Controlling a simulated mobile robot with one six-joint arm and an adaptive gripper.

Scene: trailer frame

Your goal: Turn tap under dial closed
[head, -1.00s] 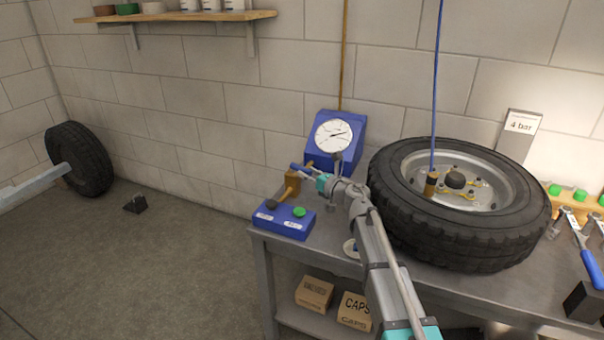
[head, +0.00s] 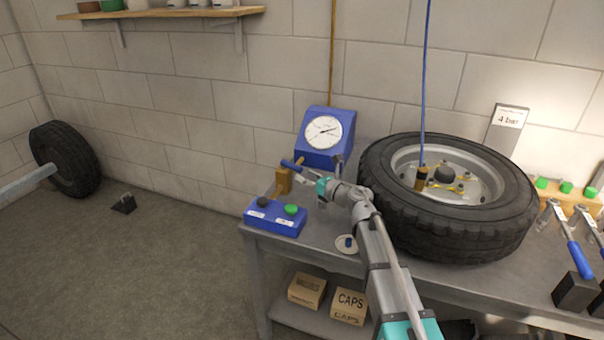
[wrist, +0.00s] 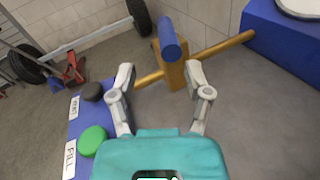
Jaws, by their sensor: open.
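The tap is a brass block (head: 283,181) with a blue lever (head: 291,164) on top, on a brass pipe in front of the blue dial box (head: 311,151). The white dial (head: 323,132) has a thin black needle pointing right and slightly up. In the wrist view, the lever (wrist: 172,38) points towards me and looks set across the pipe (wrist: 222,46). My gripper (wrist: 161,78) is open and empty. Its fingers are spread to either side of the brass block in that view, short of the lever. In the head view, my gripper (head: 313,178) is just right of the tap.
A blue box with a dark button (head: 263,202) and a green button (head: 291,210) sits at the bench's front left corner, close to the tap. A large wheel (head: 447,238) lies right of my arm. A small round dish (head: 346,244) is on the bench.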

